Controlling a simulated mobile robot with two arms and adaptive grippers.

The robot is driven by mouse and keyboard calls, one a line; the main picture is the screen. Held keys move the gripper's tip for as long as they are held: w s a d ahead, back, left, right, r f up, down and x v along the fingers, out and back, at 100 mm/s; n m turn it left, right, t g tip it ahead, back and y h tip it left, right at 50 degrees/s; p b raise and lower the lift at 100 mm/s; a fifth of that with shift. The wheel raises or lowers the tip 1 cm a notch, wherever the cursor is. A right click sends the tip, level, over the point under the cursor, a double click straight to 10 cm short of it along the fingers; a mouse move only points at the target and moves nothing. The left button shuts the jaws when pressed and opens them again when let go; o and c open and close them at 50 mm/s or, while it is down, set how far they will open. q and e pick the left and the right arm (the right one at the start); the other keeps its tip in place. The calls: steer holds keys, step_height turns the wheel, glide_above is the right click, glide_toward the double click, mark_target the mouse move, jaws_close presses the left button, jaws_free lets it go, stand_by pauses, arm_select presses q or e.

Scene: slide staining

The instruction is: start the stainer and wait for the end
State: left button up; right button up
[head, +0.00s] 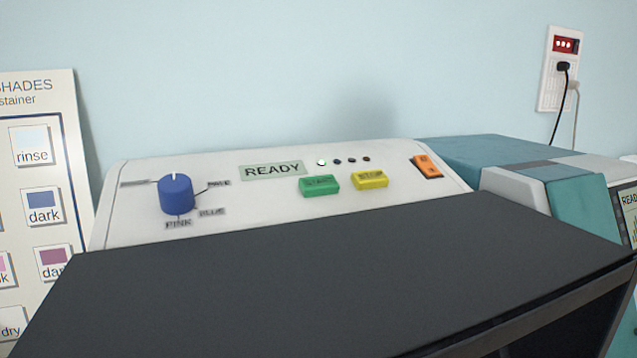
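The stainer's white control panel (240,205) fills the middle of the head view, behind its dark lid (320,275), which looks closed. The display (271,170) reads READY, and the leftmost of several small lights (321,162) glows green. A green START button (319,186) sits left of a yellow button (369,180) whose label is hard to read. A blue knob (176,195) stands at the panel's left, its white mark pointing up, away from the PINK and BLUE labels. An orange switch (427,166) is at the right. Neither gripper is in view.
A shades chart (52,120) leans against the wall at the left. A teal and grey machine (540,170) stands close on the right with a screen at its edge. A wall socket (559,70) holds two plugs with hanging cords. The space above the panel is clear.

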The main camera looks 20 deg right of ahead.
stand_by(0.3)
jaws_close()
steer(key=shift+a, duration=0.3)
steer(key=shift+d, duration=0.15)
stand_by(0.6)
